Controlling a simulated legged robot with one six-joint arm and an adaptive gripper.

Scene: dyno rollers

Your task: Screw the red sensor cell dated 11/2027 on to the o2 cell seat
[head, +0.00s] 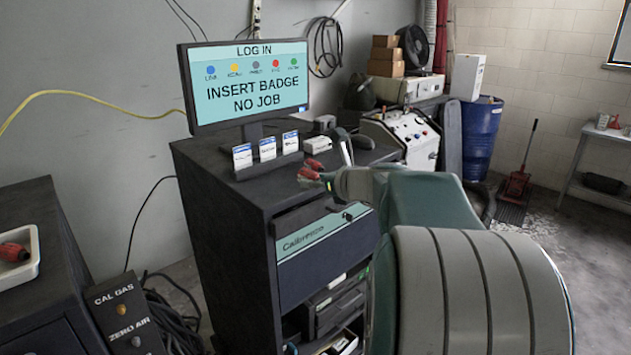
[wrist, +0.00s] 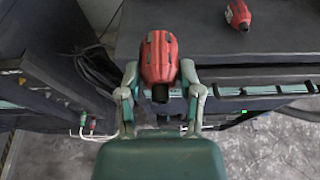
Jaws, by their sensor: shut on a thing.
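My gripper (wrist: 160,73) is shut on a red sensor cell (wrist: 158,50) with dark slots, its dark end toward my palm. In the head view my gripper (head: 328,180) holds this cell (head: 307,174) by the front edge of the console top. A second red cell (wrist: 238,14) lies on the console top, apart from my gripper, and also shows in the head view (head: 314,163). Another red cell (head: 13,252) lies in a white tray (head: 35,262) at the far left. No date is readable on any cell. I cannot make out the o2 cell seat.
The dark console (head: 225,225) carries a monitor (head: 250,85) reading "INSERT BADGE NO JOB" and several white-blue cards (head: 267,148). A partly open drawer (head: 318,240) is below. A CAL GAS / ZERO AIR panel (head: 125,315) stands at lower left. Cables hang between the cabinets.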

